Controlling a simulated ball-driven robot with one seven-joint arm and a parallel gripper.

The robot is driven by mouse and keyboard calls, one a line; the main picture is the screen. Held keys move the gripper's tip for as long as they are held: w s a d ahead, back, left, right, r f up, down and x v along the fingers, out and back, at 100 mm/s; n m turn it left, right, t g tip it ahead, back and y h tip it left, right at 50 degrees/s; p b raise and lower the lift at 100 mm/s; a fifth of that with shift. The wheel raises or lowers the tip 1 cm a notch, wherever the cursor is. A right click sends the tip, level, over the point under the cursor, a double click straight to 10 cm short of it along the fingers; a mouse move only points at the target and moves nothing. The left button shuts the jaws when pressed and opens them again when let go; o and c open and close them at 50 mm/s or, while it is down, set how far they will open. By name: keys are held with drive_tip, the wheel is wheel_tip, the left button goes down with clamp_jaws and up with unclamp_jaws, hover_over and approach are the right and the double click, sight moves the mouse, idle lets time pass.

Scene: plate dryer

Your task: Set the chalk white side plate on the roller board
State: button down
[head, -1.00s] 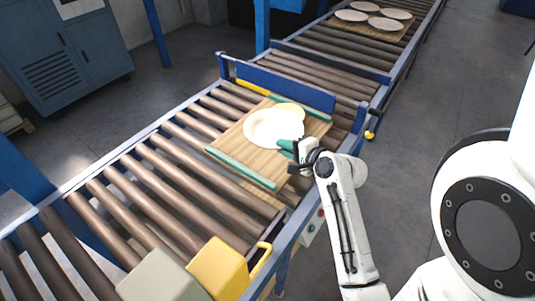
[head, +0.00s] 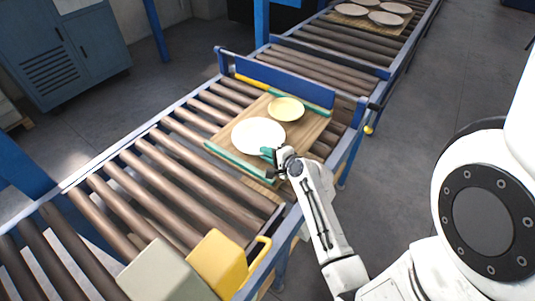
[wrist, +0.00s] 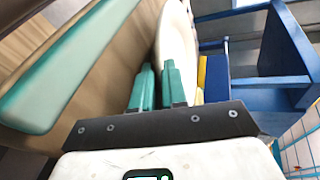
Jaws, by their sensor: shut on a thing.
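The chalk white side plate (head: 257,134) is over the near-left part of the wooden roller board (head: 308,133), which has green edge strips. My gripper (head: 267,153) is shut on the plate's near rim. In the wrist view the green fingers (wrist: 157,86) pinch the edge of the white plate (wrist: 177,38), and the board (wrist: 110,75) lies to the left. I cannot tell whether the plate touches the board or hangs just above it. A pale yellow plate (head: 286,108) lies on the board behind the white one, now fully in view.
The roller conveyor (head: 165,170) runs from lower left to upper right, with a blue barrier (head: 290,83) behind the board. Yellow (head: 218,262) and grey-beige (head: 165,275) blocks stand at the near end. Another board with several plates (head: 388,18) sits farther along.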

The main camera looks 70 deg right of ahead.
drive_tip(key=c, duration=1.4)
unclamp_jaws()
drive_tip(key=shift+c, duration=0.2)
drive_tip(key=b+v, duration=0.1)
drive_tip(key=v, duration=1.1)
